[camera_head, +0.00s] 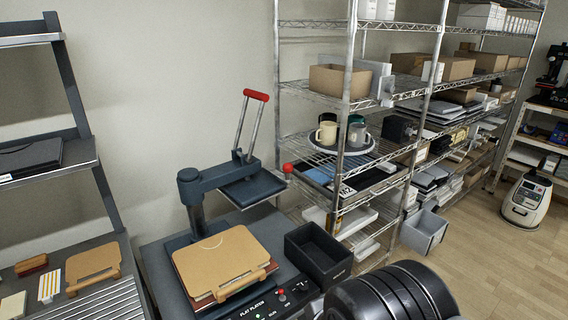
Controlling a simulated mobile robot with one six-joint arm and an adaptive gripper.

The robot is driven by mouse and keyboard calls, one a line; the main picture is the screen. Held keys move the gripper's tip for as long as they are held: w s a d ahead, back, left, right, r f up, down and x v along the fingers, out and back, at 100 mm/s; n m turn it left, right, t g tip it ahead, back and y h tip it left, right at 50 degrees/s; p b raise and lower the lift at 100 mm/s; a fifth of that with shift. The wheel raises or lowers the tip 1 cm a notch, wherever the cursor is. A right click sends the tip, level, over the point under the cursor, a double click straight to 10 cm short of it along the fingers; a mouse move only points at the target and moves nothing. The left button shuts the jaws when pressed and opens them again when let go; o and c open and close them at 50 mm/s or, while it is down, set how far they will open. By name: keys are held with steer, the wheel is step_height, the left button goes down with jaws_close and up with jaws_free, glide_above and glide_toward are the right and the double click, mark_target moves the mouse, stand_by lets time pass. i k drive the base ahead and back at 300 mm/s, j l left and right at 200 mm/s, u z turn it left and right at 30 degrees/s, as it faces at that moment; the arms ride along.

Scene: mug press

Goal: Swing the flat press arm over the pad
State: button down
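The flat press (222,300), labelled "FLAT PLATEN", stands at the lower middle. Its dark press arm (222,178) reaches right from a round post (196,212) behind the pad. The flat upper plate (252,189) hangs from the arm, out to the right and behind the pad, not above it. A lever with a red grip (256,95) stands raised over the plate. A red ball knob (287,168) sticks out at the plate's right. A tan board (222,258) lies on the pad and mostly hides it. My gripper is not in view.
A black bin (318,256) stands right of the tan board. A wire shelf rack (349,105) with a tray of mugs (343,148) is close behind the knob. A slatted bench (85,302) and dark rack are at left. Black rounded parts of my arm fill the lower right.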

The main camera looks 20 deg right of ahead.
mark_target(191, 193)
steer(key=l+u, duration=0.5)
steer(key=l, duration=2)
steer(key=k, duration=0.05)
